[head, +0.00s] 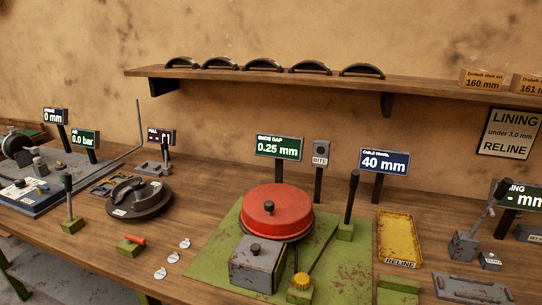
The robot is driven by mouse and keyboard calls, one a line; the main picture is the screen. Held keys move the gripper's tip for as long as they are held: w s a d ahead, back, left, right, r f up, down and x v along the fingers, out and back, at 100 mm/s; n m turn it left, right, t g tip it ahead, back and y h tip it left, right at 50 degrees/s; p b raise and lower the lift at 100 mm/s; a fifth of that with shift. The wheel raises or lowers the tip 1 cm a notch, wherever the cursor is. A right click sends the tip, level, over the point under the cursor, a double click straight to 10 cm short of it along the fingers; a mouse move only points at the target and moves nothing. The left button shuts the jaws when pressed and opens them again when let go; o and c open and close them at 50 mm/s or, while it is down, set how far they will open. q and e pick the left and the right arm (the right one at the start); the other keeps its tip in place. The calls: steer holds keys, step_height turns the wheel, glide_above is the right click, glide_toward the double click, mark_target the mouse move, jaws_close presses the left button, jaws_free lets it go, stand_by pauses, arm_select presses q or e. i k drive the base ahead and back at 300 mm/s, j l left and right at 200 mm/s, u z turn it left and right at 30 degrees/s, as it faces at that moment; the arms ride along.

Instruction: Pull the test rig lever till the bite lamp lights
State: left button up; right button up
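The test rig is a green plate (222,247) on the bench, with a red drum (278,212) and a grey box (258,264) on it. A black-handled lever (350,196) stands nearly upright on a green block at the right of the drum. The bite lamp (321,154) is a small grey box on a post behind the drum, marked BITE; its lamp looks dark. A display (279,146) reads 0.25 mm, and another display (385,161) reads 40 mm. Neither of my grippers shows in the head view.
A yellow tray (398,240) marked RELINE lies right of the rig. Another black-handled lever (68,195) stands at the left front. A dark brake plate (139,199) lies left of the rig. A shelf (220,77) holding several brake shoes runs above the bench.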

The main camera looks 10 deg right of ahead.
mark_target(353, 182)
steer(key=k+l, duration=0.2)
steer(key=l, duration=0.15)
steer(key=k+l, duration=0.2)
steer(key=l, duration=0.2)
steer(key=k+l+u, duration=0.1)
steer(key=k+l, duration=0.15)
steer(key=l, duration=0.1)
